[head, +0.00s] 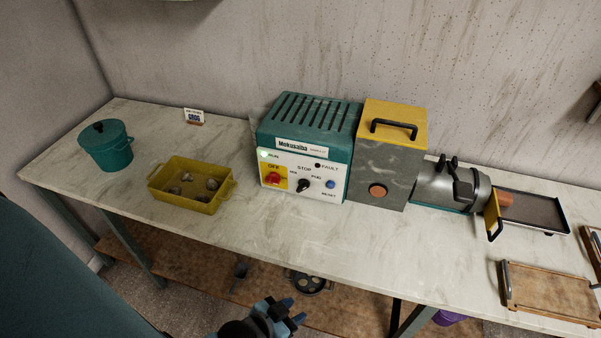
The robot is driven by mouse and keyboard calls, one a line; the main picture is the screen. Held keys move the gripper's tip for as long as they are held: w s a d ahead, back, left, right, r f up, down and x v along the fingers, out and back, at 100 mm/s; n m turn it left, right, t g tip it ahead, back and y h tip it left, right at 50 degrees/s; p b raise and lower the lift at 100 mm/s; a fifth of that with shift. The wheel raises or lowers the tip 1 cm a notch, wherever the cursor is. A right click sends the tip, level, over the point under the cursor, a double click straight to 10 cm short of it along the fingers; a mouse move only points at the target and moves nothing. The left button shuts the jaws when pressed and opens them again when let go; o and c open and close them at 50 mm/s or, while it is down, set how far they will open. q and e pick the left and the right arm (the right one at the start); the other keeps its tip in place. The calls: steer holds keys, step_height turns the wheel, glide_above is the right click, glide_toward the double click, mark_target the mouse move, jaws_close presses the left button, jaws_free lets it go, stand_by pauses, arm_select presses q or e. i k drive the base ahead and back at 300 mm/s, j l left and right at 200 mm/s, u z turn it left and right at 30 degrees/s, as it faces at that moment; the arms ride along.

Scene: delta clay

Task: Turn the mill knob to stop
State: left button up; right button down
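The mill's control box (310,145) is teal with a white front panel and stands on the table near the middle of the head view. Its black knob (303,186) sits on the panel below the word STOP, with FWD at its right. The knob's exact pointing direction is too small to tell. The RUN lamp (264,155) looks lit and the FAULT lamp (318,166) looks dark. My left gripper (294,310) is at the bottom edge, in front of and below the table, well away from the knob. Its blue fingertips look apart with nothing between them. My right gripper is out of view.
A red switch (273,178) on a yellow plate and a blue reset button (330,184) flank the knob. A yellow tray (190,202) with lumps and a teal pot (107,146) stand left. The mill barrel (437,184) and a wooden board (550,290) are right. The table front is clear.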

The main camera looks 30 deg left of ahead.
mark_target(303, 184)
steer(key=k+j, duration=0.2)
steer(key=k+j+u, duration=0.15)
steer(key=j+u, duration=0.25)
steer(key=k+j+u, duration=0.1)
steer(key=u, duration=0.35)
steer(key=j+u, duration=0.1)
steer(key=u, duration=0.65)
